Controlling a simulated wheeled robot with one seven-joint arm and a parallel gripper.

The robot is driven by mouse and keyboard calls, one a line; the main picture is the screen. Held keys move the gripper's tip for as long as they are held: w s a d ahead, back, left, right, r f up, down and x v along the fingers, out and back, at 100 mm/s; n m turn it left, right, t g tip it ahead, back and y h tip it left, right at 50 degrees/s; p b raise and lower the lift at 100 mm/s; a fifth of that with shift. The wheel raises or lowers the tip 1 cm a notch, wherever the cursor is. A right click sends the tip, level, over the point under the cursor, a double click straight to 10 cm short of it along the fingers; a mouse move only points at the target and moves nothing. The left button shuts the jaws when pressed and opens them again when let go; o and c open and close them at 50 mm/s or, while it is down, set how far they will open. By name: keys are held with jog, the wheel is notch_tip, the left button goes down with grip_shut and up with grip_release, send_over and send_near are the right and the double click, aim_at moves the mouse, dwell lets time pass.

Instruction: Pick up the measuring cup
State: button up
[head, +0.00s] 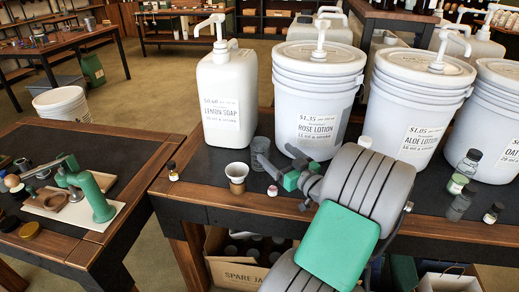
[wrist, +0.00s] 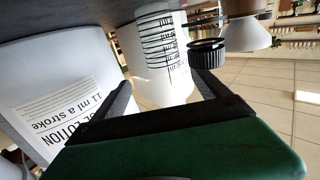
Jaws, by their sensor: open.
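The measuring cup (head: 261,146) is a clear cup with black graduation lines. It stands on the dark table mat, between the funnel and the rose lotion bucket. In the wrist view the cup (wrist: 163,38) appears inverted, ahead of my gripper and within the gap between the fingers. My gripper (head: 277,157) is open, low over the table, with its fingers pointing toward the cup. In the wrist view the two dark fingers of my gripper (wrist: 168,88) are spread wide with nothing held. Contact between fingers and cup cannot be told.
A white funnel on a brown holder (head: 237,174) stands left of the cup. The lemon soap jug (head: 222,98) and rose lotion bucket (head: 317,92) stand behind.

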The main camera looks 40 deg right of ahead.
aim_at(266, 148)
jog(key=shift+w+d+f, duration=0.1)
jog(key=shift+w+f, duration=0.05)
jog(key=shift+w, duration=0.95)
jog(key=w, duration=0.4)
jog(key=shift+w, duration=0.55)
jog(key=shift+c, duration=0.6)
jog(key=c, duration=1.7)
jog(key=shift+c, duration=0.2)
